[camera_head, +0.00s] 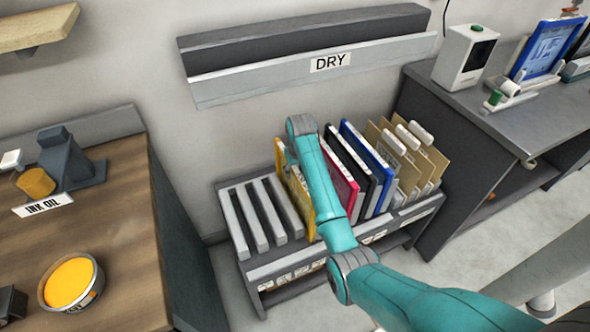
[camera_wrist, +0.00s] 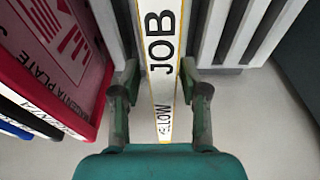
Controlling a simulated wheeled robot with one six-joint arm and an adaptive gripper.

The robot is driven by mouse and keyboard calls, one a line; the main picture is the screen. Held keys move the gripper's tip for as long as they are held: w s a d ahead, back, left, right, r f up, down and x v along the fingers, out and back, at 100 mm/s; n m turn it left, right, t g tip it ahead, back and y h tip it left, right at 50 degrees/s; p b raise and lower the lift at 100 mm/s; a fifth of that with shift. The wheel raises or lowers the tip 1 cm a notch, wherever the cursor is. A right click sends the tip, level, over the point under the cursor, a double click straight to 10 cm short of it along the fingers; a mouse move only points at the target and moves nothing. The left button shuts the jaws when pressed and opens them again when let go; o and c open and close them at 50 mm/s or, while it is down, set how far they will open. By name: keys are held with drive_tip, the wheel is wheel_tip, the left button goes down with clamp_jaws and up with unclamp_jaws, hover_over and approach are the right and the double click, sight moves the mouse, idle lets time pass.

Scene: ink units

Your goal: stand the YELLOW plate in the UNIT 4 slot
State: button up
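The yellow plate (camera_head: 295,193) stands upright in the lower rack, left of the other plates, and my arm partly covers it. In the wrist view its edge (camera_wrist: 164,95) reads "JOB" and "YELLOW". My gripper (camera_wrist: 160,75) is over this edge, one finger on each side. The fingers look slightly apart from the plate, so the gripper seems open around it. The head view does not show the fingers clearly. The rack (camera_head: 252,268) has small labels along its front, too small to read, so I cannot tell which slot is UNIT 4.
Empty grey slots (camera_head: 264,212) lie left of the yellow plate. The magenta plate (camera_head: 345,180) stands to its right, then black, blue and brown boards. An empty shelf marked DRY (camera_head: 225,88) hangs above. A wooden bench (camera_head: 120,200) stands left, a grey counter (camera_head: 470,105) right.

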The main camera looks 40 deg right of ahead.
drive_tip(key=shift+r, duration=0.1)
wheel_tip(320, 180, up, 12)
drive_tip(key=s, duration=0.2)
drive_tip(key=shift+a+f, duration=0.2)
drive_tip(key=shift+a, duration=0.2)
drive_tip(key=shift+s, duration=0.15)
idle(0.5)
